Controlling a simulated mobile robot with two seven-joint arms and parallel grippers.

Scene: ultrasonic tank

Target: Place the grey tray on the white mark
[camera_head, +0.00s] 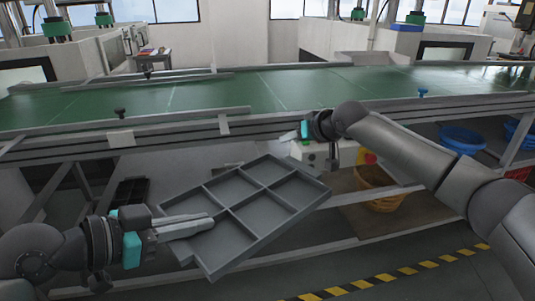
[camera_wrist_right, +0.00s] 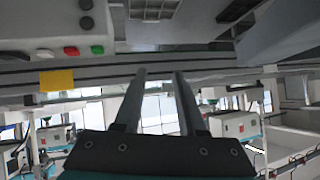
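The grey tray (camera_head: 252,213), divided into several open compartments, is tilted in the air in front of the conveyor. My left gripper (camera_head: 190,225) has its fingers at the tray's left edge and appears shut on it. My right gripper (camera_head: 290,136) is near the conveyor's front side, above the tray's far right corner and apart from it. In the right wrist view its two fingers (camera_wrist_right: 160,72) are spaced apart with nothing between them. Thin pale lines (camera_head: 272,90) cross the green belt; I cannot tell which is the white mark.
The green conveyor belt (camera_head: 210,98) runs across the view, with a metal rail (camera_head: 170,117) along its front. Blue bowls (camera_head: 462,139) and an orange basket (camera_head: 378,188) sit below at the right. The belt's middle is clear.

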